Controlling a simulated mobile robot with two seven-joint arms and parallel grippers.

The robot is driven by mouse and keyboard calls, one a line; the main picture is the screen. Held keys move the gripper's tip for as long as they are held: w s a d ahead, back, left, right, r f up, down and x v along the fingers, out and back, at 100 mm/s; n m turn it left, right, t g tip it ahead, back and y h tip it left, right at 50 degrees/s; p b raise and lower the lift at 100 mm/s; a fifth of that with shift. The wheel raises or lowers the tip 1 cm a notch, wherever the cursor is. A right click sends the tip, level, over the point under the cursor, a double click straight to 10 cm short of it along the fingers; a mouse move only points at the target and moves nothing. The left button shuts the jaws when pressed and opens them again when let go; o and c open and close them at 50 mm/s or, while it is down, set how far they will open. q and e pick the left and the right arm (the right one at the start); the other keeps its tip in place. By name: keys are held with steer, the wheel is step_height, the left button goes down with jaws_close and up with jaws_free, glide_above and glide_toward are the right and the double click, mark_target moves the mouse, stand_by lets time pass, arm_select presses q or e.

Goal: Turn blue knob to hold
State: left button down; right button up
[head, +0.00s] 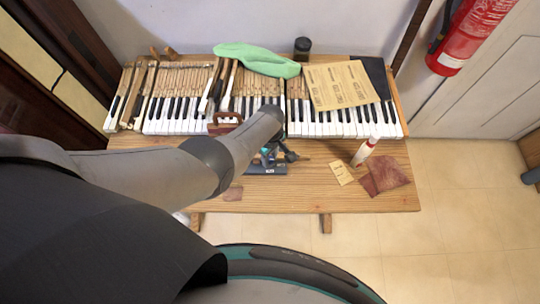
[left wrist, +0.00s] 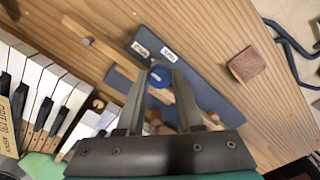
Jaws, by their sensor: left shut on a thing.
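The blue knob (left wrist: 160,76) sits on a dark blue plate (left wrist: 204,92) that bears two small pale labels (left wrist: 141,48). In the left wrist view my left gripper (left wrist: 159,72) is shut on the knob, with one finger on each side. In the head view my left gripper (head: 272,150) is over the plate (head: 265,169) at the table's front, and it hides the knob there. The label text is too small to read surely. My right gripper is not in view.
The wooden table (head: 300,195) carries piano keys (head: 345,122) behind the plate. A white bottle (head: 364,152) and brown sandpaper (head: 388,173) are at the right.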

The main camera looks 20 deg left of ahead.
mark_target(270, 159)
arm_select(q)
steer(key=c, duration=0.6)
jaws_free()
steer(key=shift+o, duration=0.2)
step_height(270, 159, up, 5)
steer(key=p, duration=0.3)
steer(key=shift+p, duration=0.4)
steer(key=shift+r+b, duration=0.3)
steer(key=shift+r, duration=0.9)
step_height(270, 159, up, 8)
steer(key=shift+f, duration=0.1)
